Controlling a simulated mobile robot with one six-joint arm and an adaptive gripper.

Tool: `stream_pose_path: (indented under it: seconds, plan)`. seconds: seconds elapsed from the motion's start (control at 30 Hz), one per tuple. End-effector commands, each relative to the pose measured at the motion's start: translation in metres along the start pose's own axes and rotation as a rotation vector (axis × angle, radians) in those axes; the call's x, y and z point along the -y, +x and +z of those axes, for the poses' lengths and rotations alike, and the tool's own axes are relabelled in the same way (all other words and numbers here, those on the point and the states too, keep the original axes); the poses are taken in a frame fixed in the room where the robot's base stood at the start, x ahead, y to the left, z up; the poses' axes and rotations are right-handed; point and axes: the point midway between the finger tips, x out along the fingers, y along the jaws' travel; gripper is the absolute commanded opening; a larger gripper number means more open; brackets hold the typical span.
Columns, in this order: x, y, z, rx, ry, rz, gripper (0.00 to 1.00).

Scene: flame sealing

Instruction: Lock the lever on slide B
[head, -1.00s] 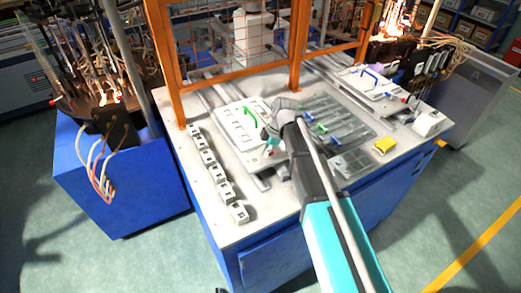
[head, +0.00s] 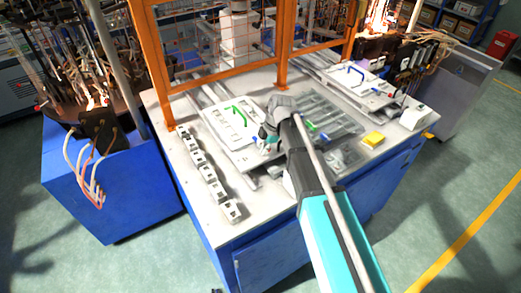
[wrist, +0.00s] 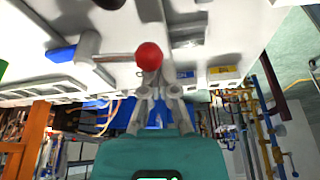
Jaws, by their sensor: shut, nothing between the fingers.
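A lever with a red ball knob (wrist: 149,55) shows in the wrist view, its rod running left to a white pivot block beside a blue part (wrist: 60,53). My gripper (wrist: 155,92) is shut and empty, with its fingertips close to the knob; I cannot tell whether they touch it. In the head view my gripper (head: 264,143) is low at the front right corner of the left slide plate (head: 214,119), which has a green handle (head: 239,115). The right slide plate (head: 340,78) has a blue handle (head: 356,70). No letter naming slide B is readable.
A row of white blocks (head: 207,172) lines the table's left side. A grey slotted tray (head: 345,122) lies right of my arm, with a yellow block (head: 373,139) near the front edge. An orange frame (head: 282,60) stands behind the slides.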

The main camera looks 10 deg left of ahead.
Motion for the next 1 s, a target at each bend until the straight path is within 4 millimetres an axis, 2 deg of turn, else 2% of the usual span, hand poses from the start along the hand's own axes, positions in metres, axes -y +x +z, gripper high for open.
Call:
stream_pose_path:
  seconds: [0.57, 1.0]
  plan:
    - [0.0, -0.003, 0.001, 0.0, 0.002, 0.001, 0.0]
    - [-0.001, -0.032, -0.002, 0.0, 0.003, 0.001, 0.0]
